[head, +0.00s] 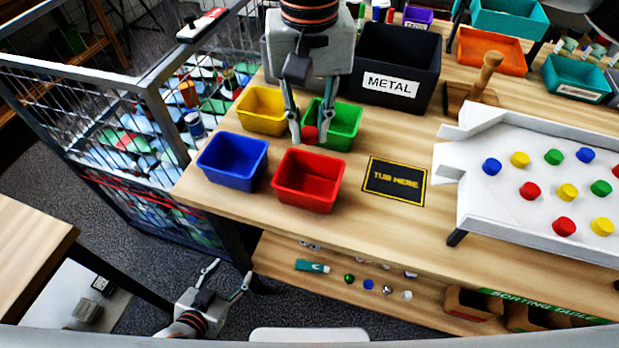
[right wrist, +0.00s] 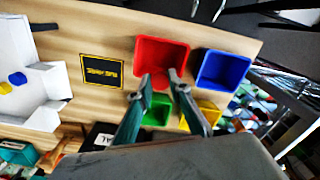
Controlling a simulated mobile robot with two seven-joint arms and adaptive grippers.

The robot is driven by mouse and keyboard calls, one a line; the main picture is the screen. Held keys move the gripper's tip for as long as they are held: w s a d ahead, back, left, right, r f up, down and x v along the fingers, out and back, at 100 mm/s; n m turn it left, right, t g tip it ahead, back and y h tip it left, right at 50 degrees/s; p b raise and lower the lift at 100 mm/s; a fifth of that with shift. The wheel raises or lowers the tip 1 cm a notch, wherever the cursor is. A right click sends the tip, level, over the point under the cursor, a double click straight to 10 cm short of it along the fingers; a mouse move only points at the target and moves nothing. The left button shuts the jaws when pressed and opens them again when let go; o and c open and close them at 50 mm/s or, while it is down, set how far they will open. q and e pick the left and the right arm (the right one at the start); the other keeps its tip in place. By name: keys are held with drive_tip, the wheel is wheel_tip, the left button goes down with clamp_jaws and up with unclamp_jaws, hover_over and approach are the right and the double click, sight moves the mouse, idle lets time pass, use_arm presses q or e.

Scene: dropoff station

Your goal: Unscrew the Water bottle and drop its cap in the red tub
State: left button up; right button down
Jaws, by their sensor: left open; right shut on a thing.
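My right gripper (head: 309,138) is shut on a small red cap (head: 310,132). In the head view the cap shows just behind the red tub (head: 308,181), against the green tub. In the right wrist view the cap (right wrist: 160,80) sits between the fingertips, overlapping the near edge of the red tub (right wrist: 161,53). Its height above the tubs is hard to tell. The visible part of the red tub's inside looks empty. My left gripper (head: 230,271) is open and empty, low beside the table's front left. I cannot make out the Water bottle in either view.
Blue (head: 232,161), yellow (head: 263,110) and green (head: 341,124) tubs stand around the red one. A black METAL bin (head: 395,68) is behind. A dark "TUB HERE" mat (head: 395,181) lies bare to the right, before a white tray (head: 520,165) with coloured pegs. A wire cage (head: 130,130) stands left.

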sight(309, 132)
wheel_tip(309, 132, down, 15)
drive_tip(key=shift+w+f, duration=0.1)
idle(0.4)
drive_tip(key=c, duration=2.3)
unclamp_jaws()
drive_tip(key=shift+f, duration=0.15)
drive_tip(key=o, duration=0.4)
wheel_tip(309, 132, up, 12)
drive_tip(key=shift+r, duration=0.2)
